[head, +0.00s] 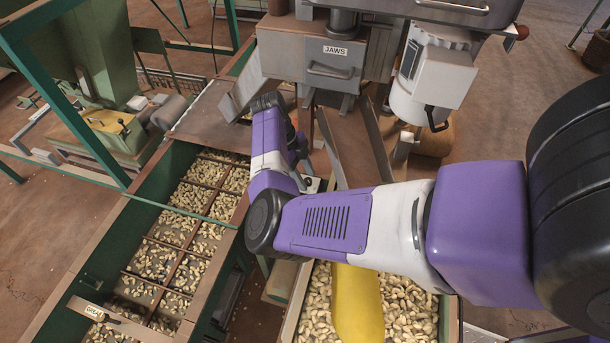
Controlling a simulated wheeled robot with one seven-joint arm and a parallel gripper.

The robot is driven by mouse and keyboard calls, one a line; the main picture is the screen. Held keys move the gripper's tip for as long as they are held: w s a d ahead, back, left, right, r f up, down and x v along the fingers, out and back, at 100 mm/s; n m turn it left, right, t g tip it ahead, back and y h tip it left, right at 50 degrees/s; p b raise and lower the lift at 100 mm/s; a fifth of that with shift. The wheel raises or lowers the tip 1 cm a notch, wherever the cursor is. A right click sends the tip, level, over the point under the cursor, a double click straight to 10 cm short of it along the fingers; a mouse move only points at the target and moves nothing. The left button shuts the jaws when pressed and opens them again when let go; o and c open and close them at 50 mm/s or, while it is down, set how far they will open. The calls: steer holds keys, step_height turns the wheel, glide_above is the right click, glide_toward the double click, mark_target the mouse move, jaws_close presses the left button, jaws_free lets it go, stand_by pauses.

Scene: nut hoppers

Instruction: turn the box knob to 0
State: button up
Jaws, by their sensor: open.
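I cannot clearly make out the box knob. A small pale plate with a dark round part (312,184) shows just right of my forearm in the head view, but it is too small and too covered to tell whether it is the knob. My purple and white arm reaches in from the right, bends at a black elbow and runs up to a dark wrist. My gripper (300,152) is open beside the wrist, close above that pale plate. Its fingertips are mostly hidden, and I cannot tell whether they touch anything. No dial marks are readable.
A grey machine with a "JAWS" drawer (329,78) stands behind the wrist, above a sloping metal chute (352,145). A white motor unit (432,75) hangs to its right. A green divided nut bin (75,265) is at left. A nut hopper with a yellow object (357,300) lies below my arm.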

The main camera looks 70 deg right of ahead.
steer(key=shift+f, duration=0.1)
jaws_close()
steer(key=shift+s+n, duration=0.1)
steer(key=shift+n, duration=0.2)
steer(key=n+h+p, duration=0.1)
steer(key=n+p, duration=0.1)
steer(key=shift+a+n, duration=0.1)
steer(key=shift+n, duration=0.2)
steer(key=shift+a+n+h+p, duration=0.1)
steer(key=shift+n+h+p, duration=0.5)
steer(key=shift+n+p, duration=0.5)
steer(key=shift+n+t, duration=0.3)
steer(key=shift+n, duration=0.1)
jaws_free()
